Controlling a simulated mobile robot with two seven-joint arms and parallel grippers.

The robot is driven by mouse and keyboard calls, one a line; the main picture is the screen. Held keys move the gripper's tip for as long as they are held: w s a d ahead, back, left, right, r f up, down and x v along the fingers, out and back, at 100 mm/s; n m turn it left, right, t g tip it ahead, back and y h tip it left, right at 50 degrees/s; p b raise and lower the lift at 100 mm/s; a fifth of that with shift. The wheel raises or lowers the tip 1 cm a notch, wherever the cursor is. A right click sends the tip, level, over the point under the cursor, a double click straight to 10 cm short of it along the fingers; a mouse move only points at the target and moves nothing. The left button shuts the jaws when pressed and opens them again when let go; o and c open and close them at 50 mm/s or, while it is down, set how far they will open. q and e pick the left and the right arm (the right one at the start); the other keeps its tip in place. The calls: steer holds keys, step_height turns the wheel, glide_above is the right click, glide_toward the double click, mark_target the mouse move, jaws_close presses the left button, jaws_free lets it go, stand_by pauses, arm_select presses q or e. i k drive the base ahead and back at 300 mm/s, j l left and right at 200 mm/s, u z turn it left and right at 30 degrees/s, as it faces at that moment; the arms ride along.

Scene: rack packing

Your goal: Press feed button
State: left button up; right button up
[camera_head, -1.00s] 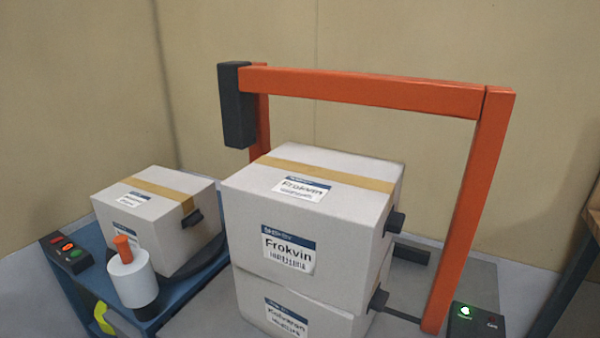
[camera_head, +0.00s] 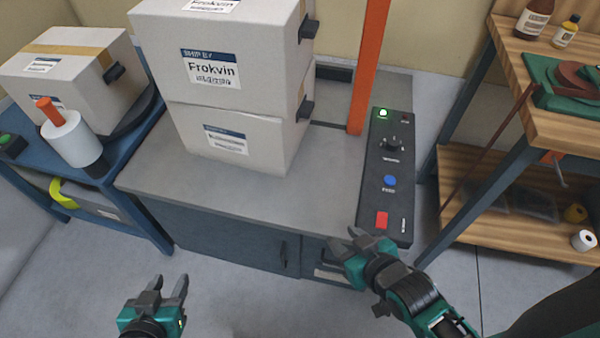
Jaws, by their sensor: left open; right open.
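The feed button is the round blue button (camera_head: 390,181) on the black control panel (camera_head: 374,212) at the right end of the grey machine table. A small label lies just below it. My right gripper (camera_head: 345,240) is open and empty, in front of the table's front edge, left of and below the red button in the picture. My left gripper (camera_head: 168,287) is open and empty, over the floor at the lower left. Neither touches the panel.
Two stacked white boxes (camera_head: 225,135) stand on the grey table (camera_head: 300,195). An orange post (camera_head: 367,70) rises beside the panel. A wooden shelf (camera_head: 480,215) stands close at right.

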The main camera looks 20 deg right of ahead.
mark_target(389, 180)
steer(key=k+l+u, duration=0.1)
steer(key=k+l, duration=0.15)
steer(key=k+l+u, duration=0.1)
steer(key=k, duration=0.4)
steer(key=l, duration=0.35)
steer(key=k+l+u, duration=0.1)
steer(key=l, duration=0.2)
steer(key=k+l, duration=0.15)
steer(key=l, duration=0.2)
steer(key=i+l+u, duration=0.1)
steer(key=l, duration=0.4)
steer(key=i+l+u, duration=0.1)
steer(key=l, duration=0.4)
